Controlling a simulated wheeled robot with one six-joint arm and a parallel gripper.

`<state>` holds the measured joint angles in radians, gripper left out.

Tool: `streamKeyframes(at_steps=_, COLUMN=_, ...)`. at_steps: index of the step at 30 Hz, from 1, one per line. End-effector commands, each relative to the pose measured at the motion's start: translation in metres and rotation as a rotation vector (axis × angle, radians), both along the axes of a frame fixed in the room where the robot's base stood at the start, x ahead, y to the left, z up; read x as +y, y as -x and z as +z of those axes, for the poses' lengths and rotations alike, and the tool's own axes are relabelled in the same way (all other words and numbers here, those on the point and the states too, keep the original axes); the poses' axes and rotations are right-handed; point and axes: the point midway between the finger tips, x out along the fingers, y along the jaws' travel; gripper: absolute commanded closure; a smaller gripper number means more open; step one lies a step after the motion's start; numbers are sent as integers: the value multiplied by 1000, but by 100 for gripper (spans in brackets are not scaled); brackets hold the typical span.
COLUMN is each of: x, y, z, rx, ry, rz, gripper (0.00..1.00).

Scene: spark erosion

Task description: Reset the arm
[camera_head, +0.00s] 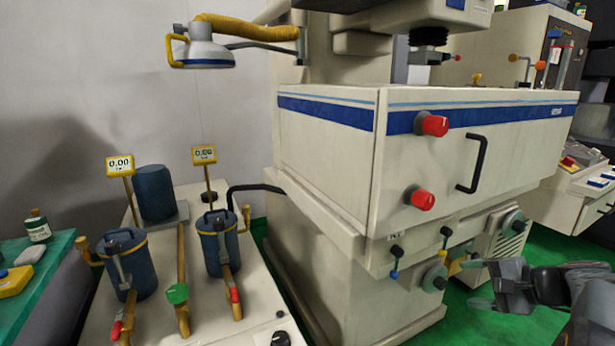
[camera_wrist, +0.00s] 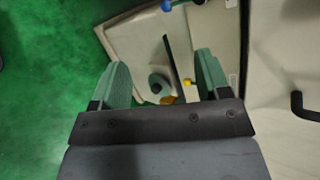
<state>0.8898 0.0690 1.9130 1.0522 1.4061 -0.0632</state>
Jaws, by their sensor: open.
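My gripper (camera_head: 484,292) is at the lower right of the head view, in front of the lower part of the machine. In the wrist view my gripper (camera_wrist: 163,80) shows two green-grey fingers spread well apart with nothing between them. Beyond the fingers are the machine's lower cream panel (camera_wrist: 140,35) and a round grey-green knob (camera_wrist: 159,83). My arm reaches in from the right edge of the head view. I cannot tell the exact gap between the fingers and the panel.
The large cream machine (camera_head: 330,150) has red knobs (camera_head: 432,125), a black handle (camera_head: 478,164) and small levers (camera_head: 395,255) on its front. A bench (camera_head: 190,330) with blue canisters (camera_head: 217,243) stands left. Green floor (camera_head: 480,325) is open around my gripper.

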Motion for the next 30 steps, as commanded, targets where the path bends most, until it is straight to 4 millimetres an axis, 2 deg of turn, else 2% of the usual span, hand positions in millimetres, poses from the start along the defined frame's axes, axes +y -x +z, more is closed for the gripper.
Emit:
streamKeyframes(at_steps=1, x=25, y=11, z=-5, rx=99, ry=113, rz=55, gripper=30)
streamKeyframes(at_steps=3, x=53, y=30, z=-19, rx=211, ry=298, rz=146, gripper=30)
streamKeyframes(at_steps=6, x=86, y=59, z=-24, rx=296, ry=588, rz=317, gripper=30)
streamKeyframes(at_steps=9, x=113, y=83, z=-14, rx=282, ry=867, rz=506, gripper=30)
streamKeyframes(at_steps=12, x=136, y=97, z=-1, rx=216, ry=1055, rz=662, gripper=30)
streamKeyframes(at_steps=16, x=164, y=109, z=17, rx=126, ry=1162, rz=794, gripper=30)
streamKeyframes(at_steps=21, x=190, y=111, z=37, rx=31, ry=1193, rz=854, gripper=30)
streamKeyframes(at_steps=30, x=198, y=110, z=39, rx=11, ry=1195, rz=876, gripper=30)
